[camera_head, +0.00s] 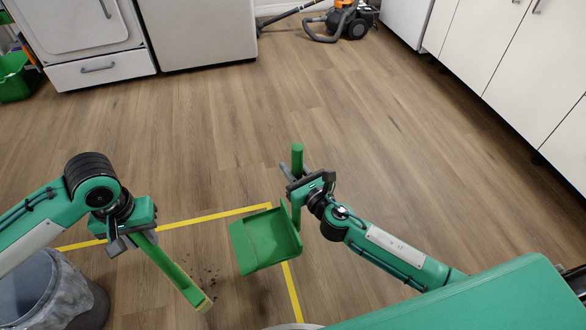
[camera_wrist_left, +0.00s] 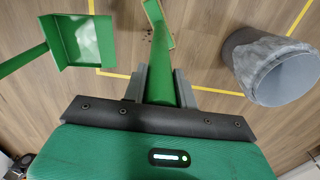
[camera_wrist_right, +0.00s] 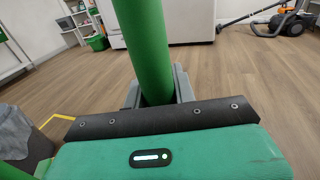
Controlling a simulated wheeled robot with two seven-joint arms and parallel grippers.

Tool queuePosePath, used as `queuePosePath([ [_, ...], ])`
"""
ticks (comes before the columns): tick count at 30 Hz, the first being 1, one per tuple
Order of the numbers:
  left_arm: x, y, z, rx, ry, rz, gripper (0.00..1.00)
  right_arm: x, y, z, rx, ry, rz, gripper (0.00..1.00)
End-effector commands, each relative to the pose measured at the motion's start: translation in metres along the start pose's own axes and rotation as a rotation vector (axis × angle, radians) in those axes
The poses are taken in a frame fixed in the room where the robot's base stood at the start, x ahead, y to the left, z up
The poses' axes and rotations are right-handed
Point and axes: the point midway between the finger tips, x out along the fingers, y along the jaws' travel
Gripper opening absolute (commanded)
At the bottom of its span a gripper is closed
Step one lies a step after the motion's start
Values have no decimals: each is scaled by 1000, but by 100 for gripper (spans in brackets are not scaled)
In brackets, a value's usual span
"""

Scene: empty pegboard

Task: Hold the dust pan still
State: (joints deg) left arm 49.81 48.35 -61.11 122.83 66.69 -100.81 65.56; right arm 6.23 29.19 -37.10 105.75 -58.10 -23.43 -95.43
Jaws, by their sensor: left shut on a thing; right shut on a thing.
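The green dust pan (camera_head: 265,241) is in the lower middle of the head view, its open tray tilted toward the left. It also shows at the upper left of the left wrist view (camera_wrist_left: 84,42). My right gripper (camera_head: 297,183) is shut on its upright green handle, which rises through the fingers in the right wrist view (camera_wrist_right: 146,45). My left gripper (camera_head: 122,240) is shut on a green broom (camera_head: 172,266) with a pale bristle edge, slanting down to the right. Dark crumbs (camera_head: 208,275) lie on the floor between broom and pan.
A grey bin with a liner (camera_head: 38,284) stands at the lower left, beside my left arm. Yellow tape (camera_head: 222,216) marks a floor corner around the crumbs. White cabinets (camera_head: 500,45) line the right, and a vacuum cleaner (camera_head: 350,20) stands at the back. The middle floor is clear.

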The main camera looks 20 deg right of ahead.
Motion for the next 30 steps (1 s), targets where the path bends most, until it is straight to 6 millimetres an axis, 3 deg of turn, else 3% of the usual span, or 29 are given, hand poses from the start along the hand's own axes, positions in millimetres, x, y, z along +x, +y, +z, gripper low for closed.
queuePosePath([
  [8, 1, 0, 0, 0, 1, 0, 0, 0, 0, 0, 1, -1, 0, 4],
  [30, 32, 0, 0, 0, 1, 0, 0, 0, 0, -38, 1, -1, 0, 4],
])
